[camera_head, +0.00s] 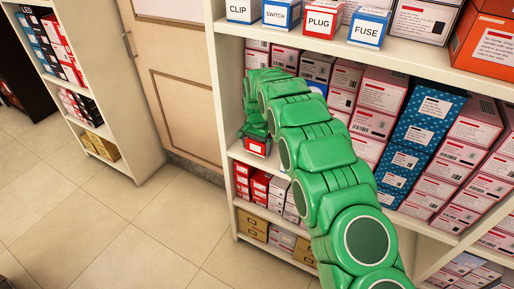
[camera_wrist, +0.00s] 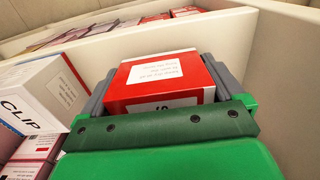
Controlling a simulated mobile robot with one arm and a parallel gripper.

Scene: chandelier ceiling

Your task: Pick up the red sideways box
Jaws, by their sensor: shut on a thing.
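The red box (camera_wrist: 160,79) is held in my gripper (camera_wrist: 160,85) in the wrist view. It has a white label on its upper face and a white front band with partly hidden black lettering. The grey fingers press against its left and right sides. In the head view, a small part of the red box (camera_head: 257,147) shows below my green gripper (camera_head: 256,131), in front of the shelf's left end. My green arm hides much of the middle shelf. I cannot tell from these views whether the box touches the shelf.
The shelf unit (camera_head: 229,160) holds stacked boxes on several levels. A white CLIP box (camera_wrist: 45,92) stands close to the left of my gripper. A pale panel wall (camera_wrist: 270,70) rises close on the right. Open tiled floor (camera_head: 110,215) lies left of the shelf.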

